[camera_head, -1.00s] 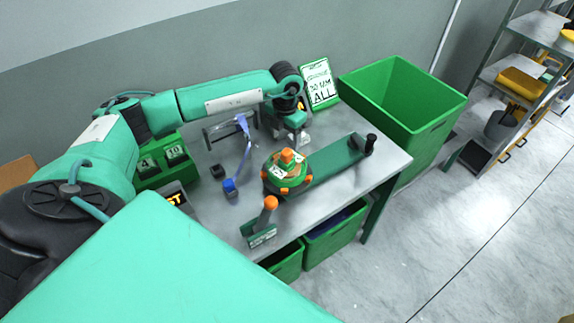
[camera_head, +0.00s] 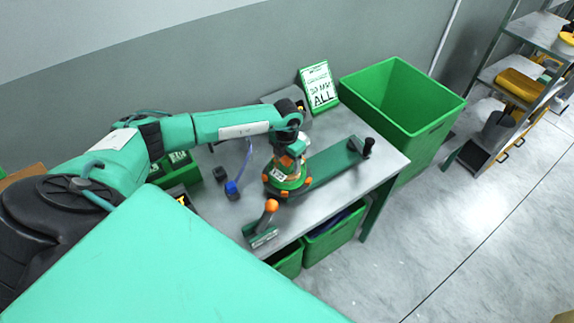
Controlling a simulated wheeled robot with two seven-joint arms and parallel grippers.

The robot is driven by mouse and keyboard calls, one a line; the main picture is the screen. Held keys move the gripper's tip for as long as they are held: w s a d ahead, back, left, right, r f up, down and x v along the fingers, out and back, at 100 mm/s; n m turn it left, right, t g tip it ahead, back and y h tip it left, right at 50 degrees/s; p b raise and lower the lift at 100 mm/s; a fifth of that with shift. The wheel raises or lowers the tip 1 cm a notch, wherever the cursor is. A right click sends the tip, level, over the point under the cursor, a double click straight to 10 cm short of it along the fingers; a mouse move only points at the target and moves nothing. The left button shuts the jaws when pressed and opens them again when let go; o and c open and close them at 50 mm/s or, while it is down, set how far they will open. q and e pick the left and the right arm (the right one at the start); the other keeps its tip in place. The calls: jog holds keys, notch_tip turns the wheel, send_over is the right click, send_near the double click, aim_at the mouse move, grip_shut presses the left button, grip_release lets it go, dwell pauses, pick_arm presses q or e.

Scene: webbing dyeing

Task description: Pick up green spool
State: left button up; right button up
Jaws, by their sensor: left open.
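The green spool (camera_head: 290,182), with orange knobs around its rim and a white label, sits on a green plate-like fixture (camera_head: 335,165) on the grey table. My left gripper (camera_head: 292,159) is over the top of the spool, pointing down, with its jaws open. It covers the spool's upper middle; I cannot tell whether the fingers touch it. My right gripper is not in view.
A black knob (camera_head: 368,147) stands at the fixture's far end. An orange-topped lever (camera_head: 270,207) and a blue item (camera_head: 231,188) stand nearby. A white sign (camera_head: 319,87) is behind. A large green bin (camera_head: 405,95) stands right of the table (camera_head: 340,200).

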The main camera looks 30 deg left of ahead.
pick_arm(q)
grip_shut()
jog(key=shift+w+r, duration=0.1)
